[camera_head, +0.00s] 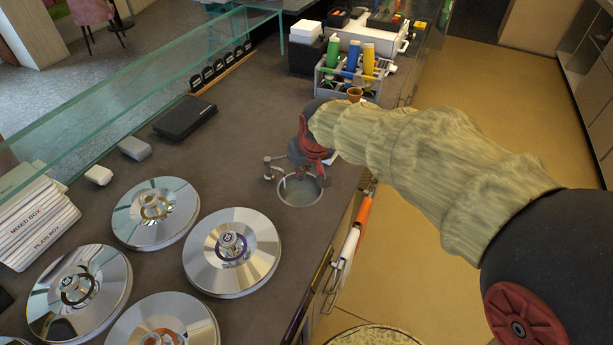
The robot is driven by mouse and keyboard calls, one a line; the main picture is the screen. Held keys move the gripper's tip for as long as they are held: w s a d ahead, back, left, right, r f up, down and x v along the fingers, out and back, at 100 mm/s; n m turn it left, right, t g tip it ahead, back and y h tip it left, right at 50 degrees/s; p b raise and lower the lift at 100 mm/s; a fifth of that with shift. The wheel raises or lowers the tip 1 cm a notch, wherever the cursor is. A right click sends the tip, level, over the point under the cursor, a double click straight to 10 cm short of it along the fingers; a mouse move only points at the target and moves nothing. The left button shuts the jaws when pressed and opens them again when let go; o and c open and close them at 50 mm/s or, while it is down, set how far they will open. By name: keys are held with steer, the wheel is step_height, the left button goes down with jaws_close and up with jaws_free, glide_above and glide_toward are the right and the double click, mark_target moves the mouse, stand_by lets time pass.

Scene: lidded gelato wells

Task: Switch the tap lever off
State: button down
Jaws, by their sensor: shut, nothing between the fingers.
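A small metal tap (269,168) stands on the dark counter at the left edge of a round sunken well (301,190). Its thin metal parts are small in the picture, and I cannot tell the lever's position or whether water runs. My gripper (303,171) is low over the far side of the well, just right of the tap. It is shut and holds nothing. The gripper hides part of the tap area, and I cannot tell whether it touches the lever.
Several shiny round lids (232,250) cover wells at the lower left. A glass screen (140,92) runs along the counter's left edge. A caddy with coloured bottles (350,71) stands beyond my gripper. An orange-and-white tool (356,228) hangs at the counter's right edge.

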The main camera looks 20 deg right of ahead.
steer(key=shift+w+r, duration=0.2)
steer(key=shift+w, duration=0.7)
steer(key=shift+w+d+n+y, duration=0.3)
steer(key=shift+w+d+n, duration=0.1)
steer(key=shift+n, duration=0.3)
steer(key=w+n+y, duration=0.1)
steer(key=w+n, duration=0.1)
steer(key=n, duration=0.1)
steer(key=w+d+n+g+y, duration=0.1)
steer(key=w+n, duration=0.1)
steer(key=w+n+y+b, duration=0.1)
steer(key=w+n, duration=0.2)
steer(key=shift+d+n+g, duration=0.3)
steer(key=shift+d+g, duration=0.05)
steer(key=shift+g, duration=0.05)
steer(key=shift+w+a, duration=0.15)
steer(key=shift+w, duration=0.5)
steer(key=shift+f, duration=0.1)
